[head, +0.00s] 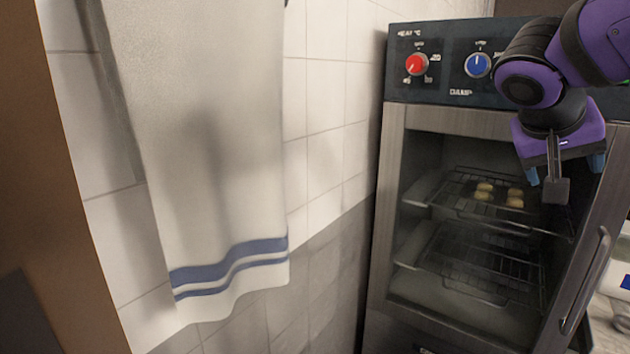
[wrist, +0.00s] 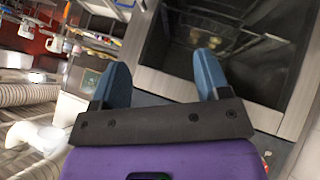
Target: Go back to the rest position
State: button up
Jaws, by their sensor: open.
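My gripper (head: 565,174) is at the upper right of the head view, in front of the oven's upper right part and below its control panel. Its two blue fingers are spread apart with nothing between them, as the wrist view also shows (wrist: 162,68). The oven (head: 390,190) has a metal-framed front with a dark window, and its door looks shut. Several small pale buns (head: 485,190) lie on the upper rack inside. The gap between my fingers and the oven front is hard to judge.
The oven's control panel (head: 440,82) carries a red knob (head: 416,64) and a blue knob (head: 478,65). A vertical door handle (head: 586,280) is at the right. A white towel with blue stripes (head: 200,130) hangs at the left. Cluttered shelves (wrist: 80,45) show in the wrist view.

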jog(key=s+a+f+n+y, duration=0.2)
jog(key=s+f+y, duration=0.1)
jog(key=s, duration=0.3)
jog(key=s+a+f+n+t+y, duration=0.1)
jog(key=s+a+f+n+y, duration=0.1)
jog(key=s+y, duration=0.3)
jog(key=shift+s+a+f+n+t, duration=0.35)
jog(key=shift+s+f+n, duration=0.25)
jog(key=shift+s+f, duration=0.2)
jog(key=shift+r, duration=0.1)
dwell(0.9)
